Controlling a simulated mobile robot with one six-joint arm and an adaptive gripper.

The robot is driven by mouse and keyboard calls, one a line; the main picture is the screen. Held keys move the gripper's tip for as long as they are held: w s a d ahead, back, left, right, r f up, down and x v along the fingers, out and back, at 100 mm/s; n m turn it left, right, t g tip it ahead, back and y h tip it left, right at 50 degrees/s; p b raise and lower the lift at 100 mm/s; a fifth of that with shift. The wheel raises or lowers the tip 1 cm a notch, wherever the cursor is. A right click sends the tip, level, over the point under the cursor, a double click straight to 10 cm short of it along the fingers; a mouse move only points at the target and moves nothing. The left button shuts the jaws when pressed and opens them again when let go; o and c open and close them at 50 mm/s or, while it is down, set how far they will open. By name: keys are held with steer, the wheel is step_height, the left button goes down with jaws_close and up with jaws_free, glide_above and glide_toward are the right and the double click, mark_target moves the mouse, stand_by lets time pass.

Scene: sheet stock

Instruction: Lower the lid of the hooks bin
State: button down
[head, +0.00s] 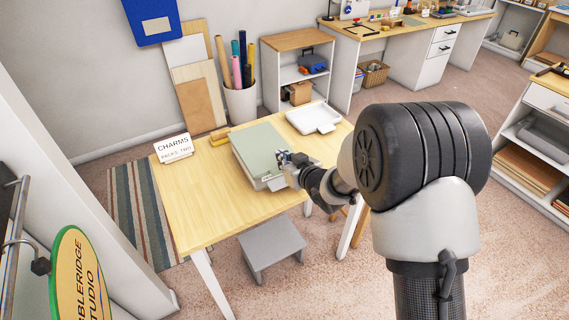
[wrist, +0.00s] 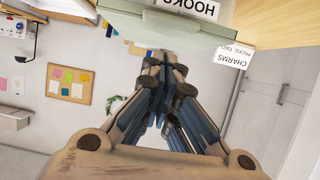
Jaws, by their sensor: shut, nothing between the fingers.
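The hooks bin (head: 266,184) stands on the light wood table, a pale box with a sage-green lid (head: 258,148). The lid lies flat or nearly flat over the box; a small gap along its edge cannot be ruled out. In the wrist view, which is upside down, the lid's edge (wrist: 165,27) and the white HOOKS label (wrist: 197,7) show at the top. My gripper (head: 284,160) is at the bin's right-hand side, by the lid's edge. In the wrist view my gripper (wrist: 165,62) has its fingers together and empty. Whether they touch the lid is unclear.
A CHARMS card (head: 174,147) stands at the table's back left corner. A white tray (head: 314,118) sits at the table's right end. The table's left front (head: 205,205) is clear. A grey stool (head: 272,243) stands in front.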

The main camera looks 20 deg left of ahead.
steer(key=p+v, duration=0.1)
steer(key=v, duration=0.9)
steer(key=shift+s+d, duration=0.2)
steer(key=shift+s, duration=0.05)
steer(key=s+d+r+m+h, duration=0.35)
steer(key=d+r, duration=0.25)
steer(key=d, duration=0.5)
steer(key=s+d+r+m+h, duration=0.2)
steer(key=d+r+h, duration=0.35)
steer(key=d, duration=0.55)
steer(key=s+d+r+m+g, duration=0.1)
steer(key=s+d+m+g, duration=0.1)
steer(key=s, duration=0.9)
steer(key=s+d+r+m+g+h, duration=0.1)
steer(key=s+d, duration=0.4)
steer(key=s, duration=0.6)
steer(key=shift+s+r+m+g, duration=0.15)
steer(key=shift+s+m+g, duration=0.25)
steer(key=shift+m+g, duration=0.25)
steer(key=c, duration=2.4)
jaws_free()
